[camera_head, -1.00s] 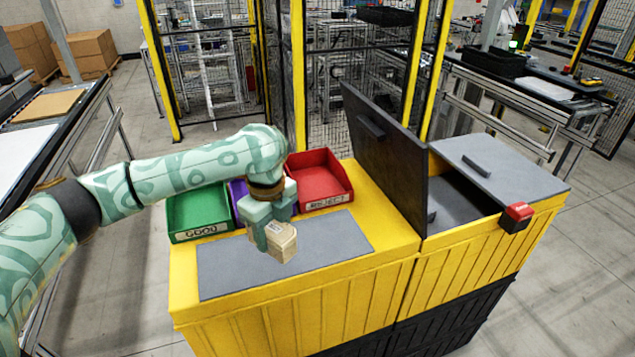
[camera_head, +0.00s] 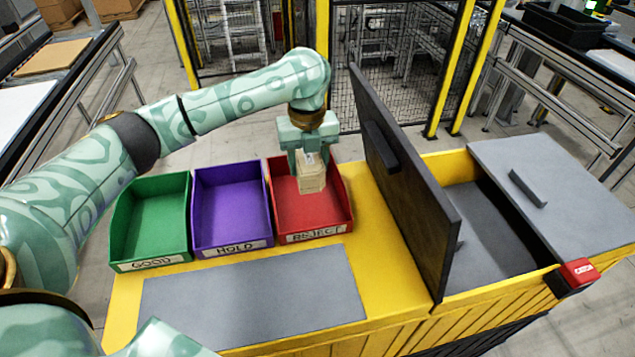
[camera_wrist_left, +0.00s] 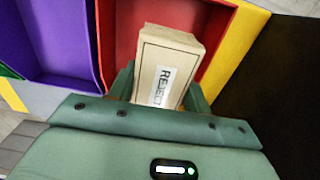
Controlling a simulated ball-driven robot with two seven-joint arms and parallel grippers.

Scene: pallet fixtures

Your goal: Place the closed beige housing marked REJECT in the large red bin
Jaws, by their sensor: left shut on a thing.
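The beige housing (camera_head: 312,180) is a closed box held in my left gripper (camera_head: 309,158). In the left wrist view the housing (camera_wrist_left: 171,62) shows a white label reading REJECT, between the two green fingers. My left gripper is shut on it and holds it over the large red bin (camera_head: 327,221), whose front label reads REJECT. The red bin (camera_wrist_left: 125,30) also shows behind the housing in the left wrist view. Whether the housing touches the bin cannot be told. My right gripper is not in view.
A purple bin (camera_head: 232,209) marked HOLD and a green bin (camera_head: 153,220) marked GOOD stand left of the red bin, both empty. A grey mat (camera_head: 250,300) lies clear in front. A raised dark lid (camera_head: 405,190) stands close to the right of the red bin.

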